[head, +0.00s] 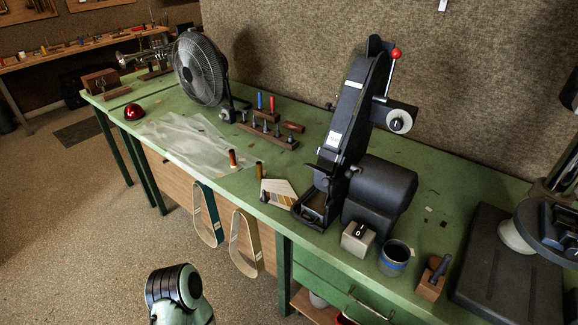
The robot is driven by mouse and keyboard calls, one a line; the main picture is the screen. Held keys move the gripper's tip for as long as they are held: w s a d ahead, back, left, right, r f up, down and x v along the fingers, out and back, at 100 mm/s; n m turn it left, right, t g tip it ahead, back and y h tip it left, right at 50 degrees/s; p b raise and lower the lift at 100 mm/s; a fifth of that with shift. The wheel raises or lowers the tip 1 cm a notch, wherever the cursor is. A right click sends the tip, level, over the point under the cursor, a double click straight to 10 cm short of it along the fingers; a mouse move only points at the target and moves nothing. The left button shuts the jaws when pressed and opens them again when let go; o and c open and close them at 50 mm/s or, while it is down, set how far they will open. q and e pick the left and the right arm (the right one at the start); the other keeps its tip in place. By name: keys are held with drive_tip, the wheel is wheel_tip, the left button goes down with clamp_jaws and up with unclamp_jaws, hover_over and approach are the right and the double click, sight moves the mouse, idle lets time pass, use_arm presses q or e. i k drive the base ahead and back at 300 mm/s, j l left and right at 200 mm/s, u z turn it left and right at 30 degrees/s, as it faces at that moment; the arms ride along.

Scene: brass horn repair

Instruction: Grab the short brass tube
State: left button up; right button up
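Two small upright tubes stand near the front edge of the green workbench (330,245), left of the belt sander. One is a yellowish brass tube (259,170). The other is a reddish, copper-coloured tube (232,158) a little to its left, by the clear plastic sheet. The brass one looks the shorter or about equal; the difference is small. Part of one of my arms shows at the bottom, in front of the bench and apart from the tubes. Neither gripper shows in the head view.
A black belt sander (345,130) stands right of the tubes. A pale fan-shaped sample card (279,192) lies just beside the brass tube. Sanding belts (247,243) hang from the front edge. A fan (201,68), wooden tool rack (268,134) and blue-banded cup (394,259) stand on the bench.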

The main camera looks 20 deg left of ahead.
sight(258, 164)
drive_tip(key=j+z, duration=0.3)
drive_tip(key=j, duration=0.2)
drive_tip(key=j+z, duration=0.25)
drive_tip(key=j, duration=0.3)
drive_tip(key=k+j+z, duration=0.1)
drive_tip(key=j+z, duration=0.15)
drive_tip(key=j, duration=0.85)
